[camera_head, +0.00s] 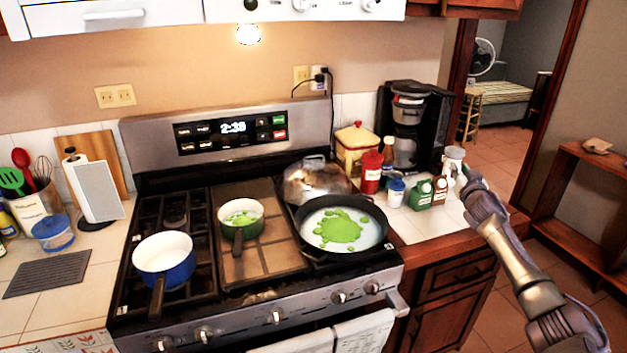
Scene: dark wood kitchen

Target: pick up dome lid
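A shiny metal dome lid (316,181) sits at the back right of the stove, behind a black frying pan (342,228). The pan hides its lower front edge. The pan holds white liquid with a green blob and green pieces. My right gripper (464,178) is over the right end of the counter, well to the right of the lid and apart from it. Its fingers are small and turned away, so I cannot tell whether they are open. My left gripper is not in view.
A blue pot (164,258) and a green pot (241,219) stand on the stove. Sauce bottles, a red canister (371,173) and a coffee maker (410,125) crowd the counter between the lid and my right gripper. A white container (453,158) is beside the gripper.

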